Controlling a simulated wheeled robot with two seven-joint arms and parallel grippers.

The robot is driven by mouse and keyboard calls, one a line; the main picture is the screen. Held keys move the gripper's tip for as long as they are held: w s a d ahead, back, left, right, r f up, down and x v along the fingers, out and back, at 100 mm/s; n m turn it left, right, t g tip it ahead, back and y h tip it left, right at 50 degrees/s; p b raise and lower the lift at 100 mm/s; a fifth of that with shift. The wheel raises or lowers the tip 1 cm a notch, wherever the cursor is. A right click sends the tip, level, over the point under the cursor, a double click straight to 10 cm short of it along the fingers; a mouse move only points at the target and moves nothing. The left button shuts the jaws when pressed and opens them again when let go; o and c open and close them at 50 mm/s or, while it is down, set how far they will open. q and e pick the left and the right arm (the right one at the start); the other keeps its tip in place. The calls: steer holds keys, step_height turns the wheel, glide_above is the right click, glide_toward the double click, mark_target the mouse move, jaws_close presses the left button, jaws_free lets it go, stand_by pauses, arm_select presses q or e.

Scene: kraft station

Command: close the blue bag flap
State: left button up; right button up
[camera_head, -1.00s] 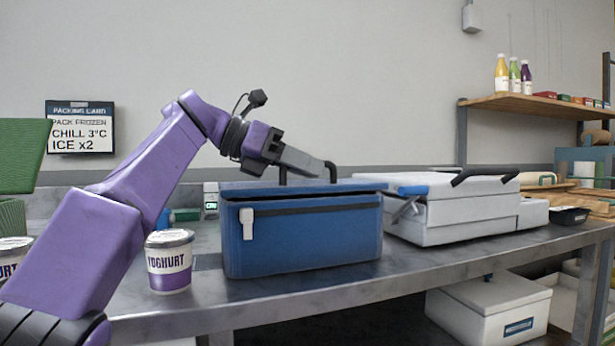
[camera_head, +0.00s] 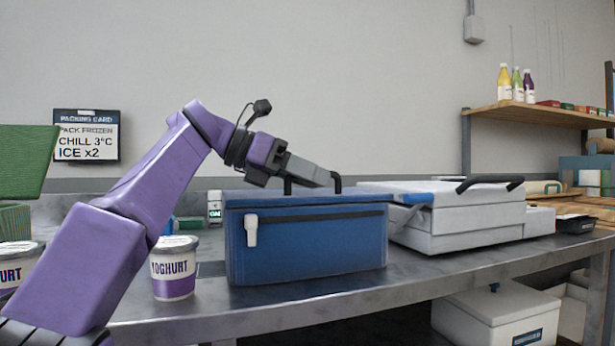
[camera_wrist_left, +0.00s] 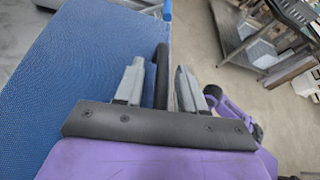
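The blue bag (camera_head: 310,250) stands upright on the metal bench, with a white buckle (camera_head: 251,230) on its front. Its flap (camera_head: 290,197) lies almost level across the top; I cannot tell whether it is fully down. A black handle stands up from the flap and also shows in the left wrist view (camera_wrist_left: 162,65). My left gripper (camera_head: 325,179) is over the bag top at this handle. In the left wrist view its two fingers straddle the handle, with a gap on the right side. My right gripper is not in view.
Yoghurt tubs (camera_head: 173,270) stand left of the bag, near my left arm. A white case (camera_head: 460,218) with black handles stands close on the right. A green box (camera_head: 25,160) is at far left. A shelf with bottles (camera_head: 517,85) is at upper right.

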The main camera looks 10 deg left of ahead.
arm_select(q)
steer(key=p+v, duration=0.1)
steer(key=v, duration=0.9)
steer(key=shift+r, duration=0.1)
steer(key=shift+a, duration=0.25)
steer(key=shift+s, duration=0.1)
